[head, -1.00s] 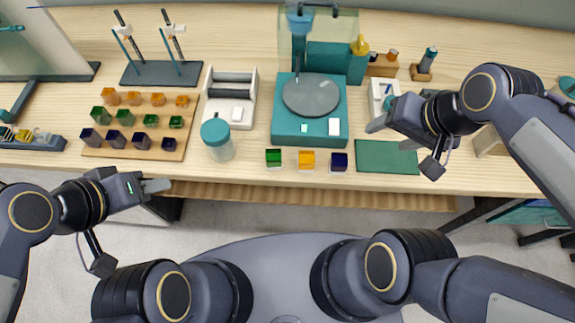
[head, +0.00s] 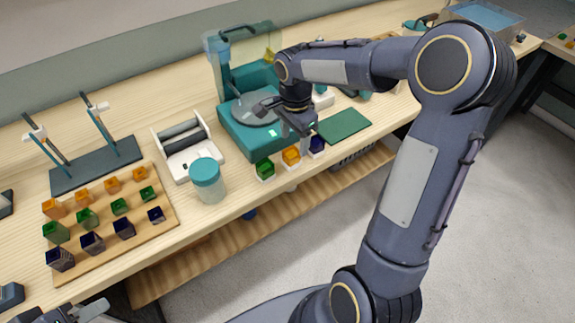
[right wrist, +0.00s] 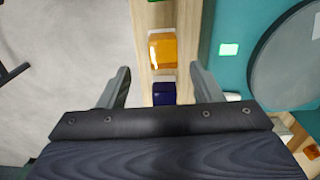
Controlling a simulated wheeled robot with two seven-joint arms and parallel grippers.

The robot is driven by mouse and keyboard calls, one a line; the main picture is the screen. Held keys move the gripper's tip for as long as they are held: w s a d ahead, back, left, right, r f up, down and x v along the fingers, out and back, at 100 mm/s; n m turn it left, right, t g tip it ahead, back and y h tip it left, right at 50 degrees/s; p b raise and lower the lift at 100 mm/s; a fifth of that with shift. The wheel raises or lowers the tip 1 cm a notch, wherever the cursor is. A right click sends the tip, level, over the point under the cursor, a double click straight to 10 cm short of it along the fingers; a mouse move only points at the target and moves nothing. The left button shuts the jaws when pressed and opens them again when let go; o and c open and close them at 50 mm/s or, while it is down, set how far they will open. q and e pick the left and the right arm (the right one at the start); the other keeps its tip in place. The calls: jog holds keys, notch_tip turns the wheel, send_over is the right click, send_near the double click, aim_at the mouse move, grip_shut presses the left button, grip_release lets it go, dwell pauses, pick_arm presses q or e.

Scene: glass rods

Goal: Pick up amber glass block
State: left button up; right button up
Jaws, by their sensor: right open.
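The amber glass block (head: 291,157) sits in the middle of a short row at the table's front edge, between a green block (head: 264,168) and a dark blue block (head: 317,145). In the right wrist view the amber block (right wrist: 163,49) lies beyond the open fingers, and the dark blue block (right wrist: 163,94) lies between them. My right gripper (head: 287,118) is open and empty, above and behind the row; it also shows in the right wrist view (right wrist: 159,74). My left gripper (head: 84,314) is partly cut off at the bottom left, its jaws unclear.
A teal machine (head: 250,135) with a round grey plate stands behind the row. A teal-lidded jar (head: 207,182) is to its left. A wooden board (head: 163,225) carries several coloured blocks, amber ones included. A green mat (head: 345,125) lies to the right.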

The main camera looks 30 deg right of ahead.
aim_at(291, 151)
jog(key=f, duration=0.6)
jog(key=shift+w+a+f+p, duration=0.2)
jog(key=shift+a+f+p, duration=0.05)
jog(key=shift+f+p, duration=0.15)
jog(key=shift+r, duration=0.1)
jog(key=c, duration=1.2)
